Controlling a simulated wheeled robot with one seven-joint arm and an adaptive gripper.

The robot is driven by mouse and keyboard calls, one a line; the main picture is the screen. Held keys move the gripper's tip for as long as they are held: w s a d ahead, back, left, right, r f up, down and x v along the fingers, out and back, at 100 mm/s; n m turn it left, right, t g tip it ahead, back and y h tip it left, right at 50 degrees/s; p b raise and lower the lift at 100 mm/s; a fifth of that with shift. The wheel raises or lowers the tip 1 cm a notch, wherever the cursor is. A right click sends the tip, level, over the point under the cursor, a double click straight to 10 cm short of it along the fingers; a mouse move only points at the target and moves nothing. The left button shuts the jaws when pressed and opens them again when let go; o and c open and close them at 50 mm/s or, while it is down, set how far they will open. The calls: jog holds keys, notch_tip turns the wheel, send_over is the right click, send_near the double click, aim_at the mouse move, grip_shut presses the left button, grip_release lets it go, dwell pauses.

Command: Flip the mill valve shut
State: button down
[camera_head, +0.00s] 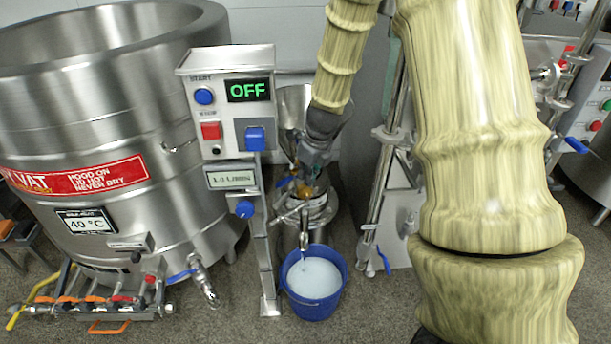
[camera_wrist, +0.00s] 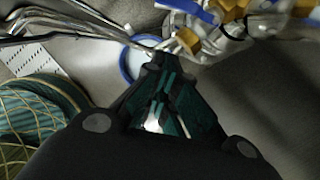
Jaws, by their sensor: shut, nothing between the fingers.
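The mill (camera_head: 301,207) is a steel machine with a funnel hopper (camera_head: 293,98), standing behind the control post. A steel outlet pipe points down from it over a blue bucket (camera_head: 314,293) of whitish liquid. The bucket's blue rim also shows in the wrist view (camera_wrist: 127,63). In the wrist view my gripper (camera_wrist: 167,60) is shut and empty, near white and yellow fittings (camera_wrist: 200,38); contact cannot be told.
The control box (camera_head: 225,105) reads OFF, with a blue START button, a red button and a small display. A large steel vat (camera_head: 100,130) fills the left, with a floor manifold (camera_head: 95,300) before it. A steel frame (camera_head: 385,180) stands right of the mill.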

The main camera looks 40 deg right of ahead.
aim_at(285, 181)
jog(key=w+f+b, duration=0.3)
jog(key=w+f, duration=0.2)
jog(key=f, duration=0.2)
jog(key=shift+w+a, duration=0.3)
jog(key=shift+a, duration=0.15)
jog(key=shift+r, duration=0.1)
